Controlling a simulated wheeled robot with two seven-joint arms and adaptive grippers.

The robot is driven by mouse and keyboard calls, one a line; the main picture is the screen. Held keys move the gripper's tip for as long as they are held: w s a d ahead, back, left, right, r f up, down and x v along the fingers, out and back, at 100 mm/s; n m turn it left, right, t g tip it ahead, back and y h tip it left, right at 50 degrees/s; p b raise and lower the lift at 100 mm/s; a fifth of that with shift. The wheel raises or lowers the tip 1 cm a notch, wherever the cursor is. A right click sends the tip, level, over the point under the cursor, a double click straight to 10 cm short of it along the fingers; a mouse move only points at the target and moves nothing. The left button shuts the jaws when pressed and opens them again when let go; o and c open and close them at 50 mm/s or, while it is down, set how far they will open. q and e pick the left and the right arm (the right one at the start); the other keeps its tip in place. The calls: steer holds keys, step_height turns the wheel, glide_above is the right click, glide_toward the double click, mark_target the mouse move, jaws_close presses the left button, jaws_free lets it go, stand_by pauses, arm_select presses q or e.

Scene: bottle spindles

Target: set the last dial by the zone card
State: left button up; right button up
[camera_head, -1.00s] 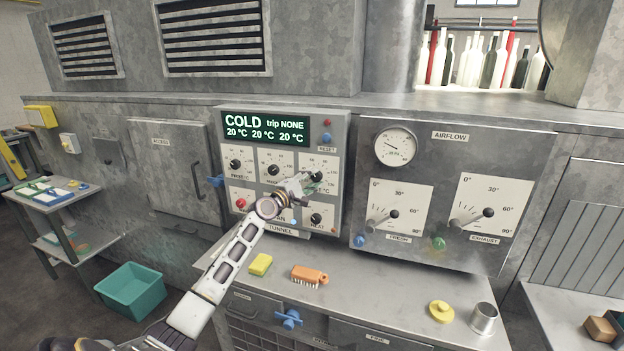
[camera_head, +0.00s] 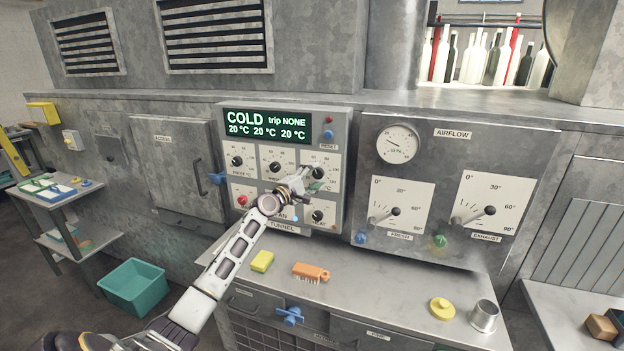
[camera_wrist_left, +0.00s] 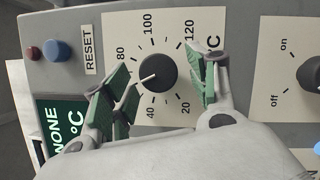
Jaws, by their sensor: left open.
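The control panel (camera_head: 340,138) has a row of three dials. The third dial (camera_head: 319,172) is a black knob on a white scale plate. In the left wrist view this dial (camera_wrist_left: 158,71) shows sideways, its white pointer aimed between 40 and 80; the mark there is hidden behind a finger. My left gripper (camera_head: 306,183) is at this dial. Its green-padded fingers (camera_wrist_left: 163,82) are open, one on either side of the knob, with gaps visible. The display (camera_head: 266,126) reads COLD, trip NONE, and 20 °C three times. I cannot make out a zone card. My right gripper is not in view.
A red button and a blue RESET button (camera_wrist_left: 58,50) sit beside the dial, with an on/off switch (camera_wrist_left: 310,74) on the other side. Below are a yellow sponge (camera_head: 262,261), an orange brush (camera_head: 311,272) and a metal cup (camera_head: 484,316) on the counter (camera_head: 380,290).

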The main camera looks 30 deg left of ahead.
arm_select(q)
steer(key=s+a+f, duration=0.1)
steer(key=s, duration=1)
steer(key=shift+s+a+f, duration=0.15)
steer(key=shift+s+a, duration=0.25)
stand_by(0.5)
stand_by(0.5)
